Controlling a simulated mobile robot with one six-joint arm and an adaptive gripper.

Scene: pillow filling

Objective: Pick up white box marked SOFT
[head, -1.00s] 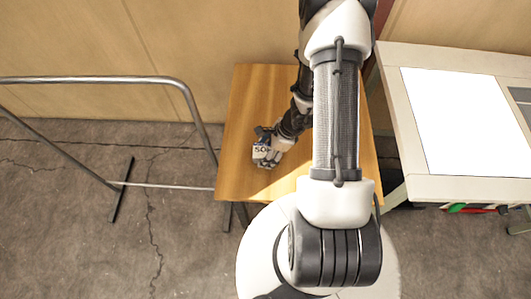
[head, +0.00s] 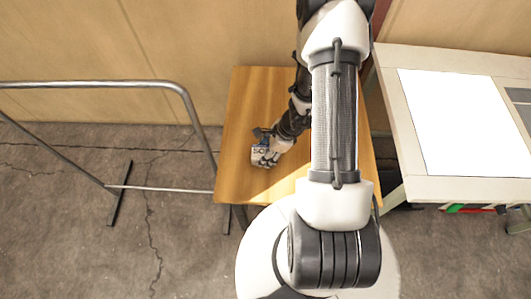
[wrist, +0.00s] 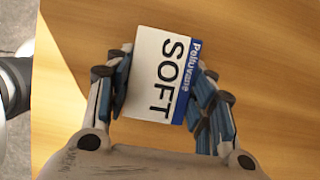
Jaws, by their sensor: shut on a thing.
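The white box marked SOFT (wrist: 158,75) has a blue strip along one edge and lies between the fingers of my gripper (wrist: 160,92) in the wrist view. The fingers are shut on its two opposite sides. In the head view the box (head: 259,150) shows small at the end of my arm, over the wooden table (head: 245,105), with my gripper (head: 264,155) partly covering it. I cannot tell whether the box touches the tabletop.
A metal rail frame (head: 90,82) stands left of the table. A pale worktable with a white sheet (head: 460,120) stands on the right. A plywood wall (head: 200,30) is behind. The left part of the wooden tabletop is bare.

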